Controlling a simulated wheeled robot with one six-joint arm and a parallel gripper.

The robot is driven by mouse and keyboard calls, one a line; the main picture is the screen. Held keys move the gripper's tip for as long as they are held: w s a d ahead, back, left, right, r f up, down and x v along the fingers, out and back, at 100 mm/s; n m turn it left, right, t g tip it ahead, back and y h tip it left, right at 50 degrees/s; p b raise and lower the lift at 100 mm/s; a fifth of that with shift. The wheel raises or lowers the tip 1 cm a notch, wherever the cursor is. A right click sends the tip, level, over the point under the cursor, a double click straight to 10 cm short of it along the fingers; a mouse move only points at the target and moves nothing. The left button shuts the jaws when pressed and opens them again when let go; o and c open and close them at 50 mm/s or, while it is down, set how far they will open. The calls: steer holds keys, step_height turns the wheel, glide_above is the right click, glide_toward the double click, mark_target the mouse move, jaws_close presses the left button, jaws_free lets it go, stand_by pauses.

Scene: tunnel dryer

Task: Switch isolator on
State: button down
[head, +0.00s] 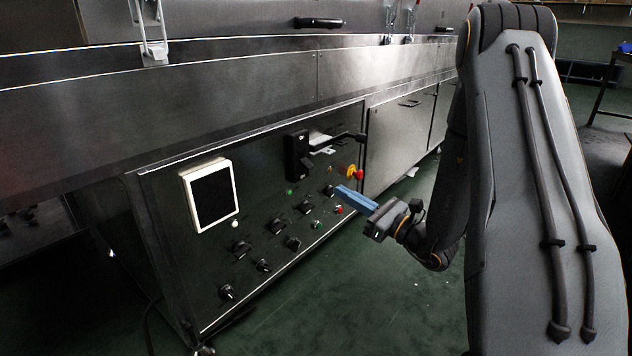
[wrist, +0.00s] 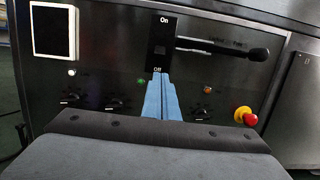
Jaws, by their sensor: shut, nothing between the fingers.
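The isolator is a tall black plate (wrist: 162,32) on the dark control panel, marked "On" at its top and "Off" at its bottom. It also shows in the head view (head: 297,158). Its black lever (wrist: 225,48) points right, roughly level, at about the plate's mid-height in the wrist view; the lever's end also shows in the head view (head: 350,137). My gripper (wrist: 160,76) is shut and empty, with blue fingers. In the wrist view its tips overlap the "Off" end of the plate, below the lever. In the head view my gripper (head: 340,189) appears apart from the lever, lower down.
A red and yellow emergency stop (wrist: 245,116) sits right of my fingers. Several black knobs and small lamps cover the panel's lower part. A white-framed screen (head: 210,194) is at left. Green floor (head: 330,290) in front of the panel is clear.

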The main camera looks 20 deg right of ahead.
mark_target(307, 164)
steer(key=shift+b+x, duration=2.65)
steer(key=shift+x, duration=2.4)
steer(key=shift+s+d+r+p, duration=0.1)
steer(key=shift+d+r+p, duration=0.05)
steer(key=shift+p, duration=0.3)
